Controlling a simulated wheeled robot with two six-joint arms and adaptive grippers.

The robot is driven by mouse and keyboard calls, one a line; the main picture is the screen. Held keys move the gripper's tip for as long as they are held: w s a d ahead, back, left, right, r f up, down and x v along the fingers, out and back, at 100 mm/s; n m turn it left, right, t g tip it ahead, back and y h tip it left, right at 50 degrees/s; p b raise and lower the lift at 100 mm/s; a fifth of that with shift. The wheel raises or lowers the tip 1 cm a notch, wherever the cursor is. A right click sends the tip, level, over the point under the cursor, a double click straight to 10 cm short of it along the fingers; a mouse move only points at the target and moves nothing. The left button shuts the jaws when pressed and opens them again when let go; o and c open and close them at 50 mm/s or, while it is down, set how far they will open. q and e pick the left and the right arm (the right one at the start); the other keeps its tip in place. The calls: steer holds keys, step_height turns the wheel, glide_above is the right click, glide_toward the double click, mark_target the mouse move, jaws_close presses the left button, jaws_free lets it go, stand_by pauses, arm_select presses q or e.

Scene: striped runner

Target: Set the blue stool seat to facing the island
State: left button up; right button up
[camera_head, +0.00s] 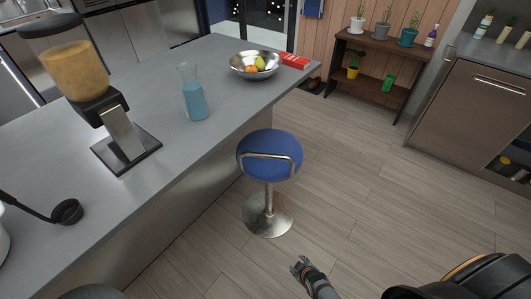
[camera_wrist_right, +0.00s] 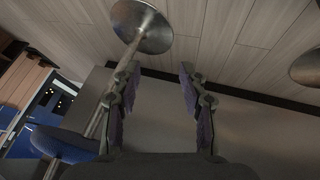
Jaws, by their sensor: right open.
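The blue stool seat (camera_head: 268,142) sits on a chrome post with a round metal base (camera_head: 269,215), beside the island (camera_head: 200,170). A low metal rail (camera_head: 270,156) crosses the side of the seat nearest me. In the right wrist view, which looks upside down, the seat (camera_wrist_right: 62,143) is at lower left and the base (camera_wrist_right: 142,25) at the top. My right gripper (camera_head: 298,263) is low, in front of the stool and apart from it. Its fingers (camera_wrist_right: 156,74) are spread with nothing between them. My left gripper is not in view.
On the island stand a juice dispenser (camera_head: 112,130), a blue flask (camera_head: 195,95), a fruit bowl (camera_head: 256,66) and a ladle (camera_head: 66,211). Another round base (camera_wrist_right: 307,68) shows in the wrist view. Open wood floor (camera_head: 380,200) lies right of the stool. A plant shelf (camera_head: 370,62) stands behind.

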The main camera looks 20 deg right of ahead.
steer(key=w+a+r+n+t, duration=0.2)
steer(key=w+r+n+t, duration=0.1)
steer(key=w+r, duration=0.5)
steer(key=w+a+r+n+t, duration=0.2)
steer(key=w+r+n, duration=0.1)
steer(key=w+r, duration=0.5)
steer(key=n+t+b, duration=0.2)
steer(key=n+t, duration=0.2)
glide_toward(266, 156)
steer(key=b+x, duration=0.6)
steer(key=b, duration=0.1)
steer(key=f+b+x, duration=0.1)
steer(key=b+x, duration=0.2)
steer(key=x, duration=0.1)
steer(key=shift+d+b, duration=0.15)
steer(key=shift+b, duration=0.2)
steer(key=shift+w+b, duration=0.3)
steer(key=shift+w, duration=0.1)
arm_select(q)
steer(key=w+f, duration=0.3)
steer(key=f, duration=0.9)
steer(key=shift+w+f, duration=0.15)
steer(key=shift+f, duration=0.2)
arm_select(e)
steer(key=shift+r, duration=0.15)
jaws_close()
